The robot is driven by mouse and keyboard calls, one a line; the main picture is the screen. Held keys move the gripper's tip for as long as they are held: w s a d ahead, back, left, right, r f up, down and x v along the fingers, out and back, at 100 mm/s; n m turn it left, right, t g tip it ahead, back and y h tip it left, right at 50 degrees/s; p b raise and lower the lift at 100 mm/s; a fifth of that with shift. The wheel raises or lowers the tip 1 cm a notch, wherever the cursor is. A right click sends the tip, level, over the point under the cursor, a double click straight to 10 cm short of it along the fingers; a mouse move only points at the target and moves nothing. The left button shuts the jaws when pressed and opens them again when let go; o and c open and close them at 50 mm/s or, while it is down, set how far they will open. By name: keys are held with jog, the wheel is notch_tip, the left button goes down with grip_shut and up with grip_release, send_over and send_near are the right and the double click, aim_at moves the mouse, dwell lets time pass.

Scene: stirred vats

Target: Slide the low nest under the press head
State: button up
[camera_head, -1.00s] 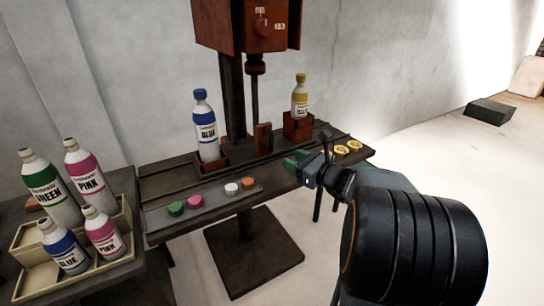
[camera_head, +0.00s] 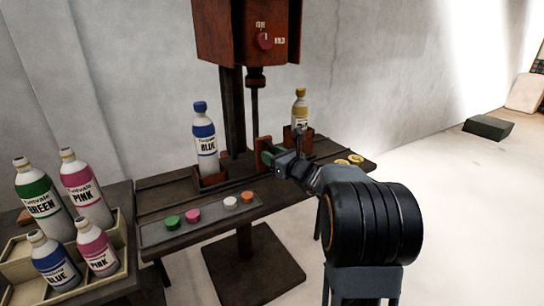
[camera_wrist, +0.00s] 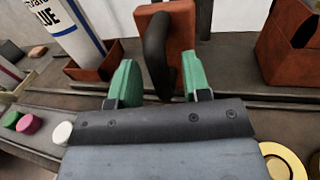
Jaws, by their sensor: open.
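A low rust-red nest (camera_head: 212,178) on the press table's left holds an upright blue-labelled bottle (camera_head: 205,145); its edge also shows in the wrist view (camera_wrist: 92,69). A taller rust-red nest (camera_wrist: 285,52) stands to the right, with a yellow-capped bottle (camera_head: 300,106) in it. Between them an upright red plate (camera_wrist: 180,38) carries a black handle (camera_wrist: 157,52). My gripper (camera_wrist: 158,82) is open, its green fingers on either side of the handle; contact is unclear. The press head (camera_head: 255,78) hangs above the middle of the table. My gripper partly hides the plate in the head view.
A tray (camera_head: 150,236) with several coloured caps lies along the table's front edge. Yellow rings (camera_head: 355,159) lie at the right end. A crate (camera_head: 122,262) of several bottles stands on the left bench. A rail runs along the table.

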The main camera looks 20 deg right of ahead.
jog(key=shift+w+a, duration=0.15)
jog(key=shift+w, duration=0.25)
grip_shut()
dwell(0.4)
